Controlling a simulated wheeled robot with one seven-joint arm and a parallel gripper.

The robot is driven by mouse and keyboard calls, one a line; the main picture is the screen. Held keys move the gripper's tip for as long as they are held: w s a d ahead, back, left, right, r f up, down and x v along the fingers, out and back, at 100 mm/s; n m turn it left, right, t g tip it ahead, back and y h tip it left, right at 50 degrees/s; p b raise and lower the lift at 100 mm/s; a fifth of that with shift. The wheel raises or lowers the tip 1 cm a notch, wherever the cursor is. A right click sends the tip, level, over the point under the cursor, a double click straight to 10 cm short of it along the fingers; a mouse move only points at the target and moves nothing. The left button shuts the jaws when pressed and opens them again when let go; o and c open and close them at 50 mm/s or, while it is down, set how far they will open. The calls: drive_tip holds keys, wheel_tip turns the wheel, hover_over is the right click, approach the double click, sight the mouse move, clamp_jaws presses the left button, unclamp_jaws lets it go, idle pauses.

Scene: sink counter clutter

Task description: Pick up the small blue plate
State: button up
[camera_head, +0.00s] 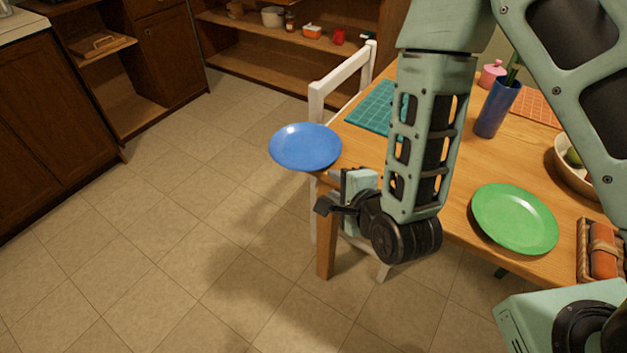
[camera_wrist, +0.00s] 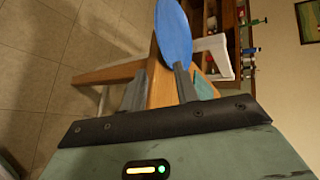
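The small blue plate (camera_head: 305,147) is at the near left corner of the wooden table in the head view, with much of it out past the table edge. In the wrist view the blue plate (camera_wrist: 172,35) shows nearly edge-on, beyond the fingers. My gripper (camera_head: 331,190) is just below and right of the plate, by the table corner. In the wrist view my gripper (camera_wrist: 160,72) has its fingers apart, with table wood showing between them. The right fingertip overlaps the plate's near rim; I cannot tell if they touch.
The wooden table (camera_head: 455,240) holds a green plate (camera_head: 515,218), a teal mat (camera_head: 371,108), a blue vase (camera_head: 497,107) and a bowl (camera_head: 572,172). A white chair (camera_head: 340,80) stands behind the plate. The floor (camera_head: 130,240) at left is clear.

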sight(311, 169)
drive_tip(key=b+x, duration=0.7)
drive_tip(key=x, duration=0.5)
drive_tip(key=shift+w+f, duration=0.15)
clamp_jaws()
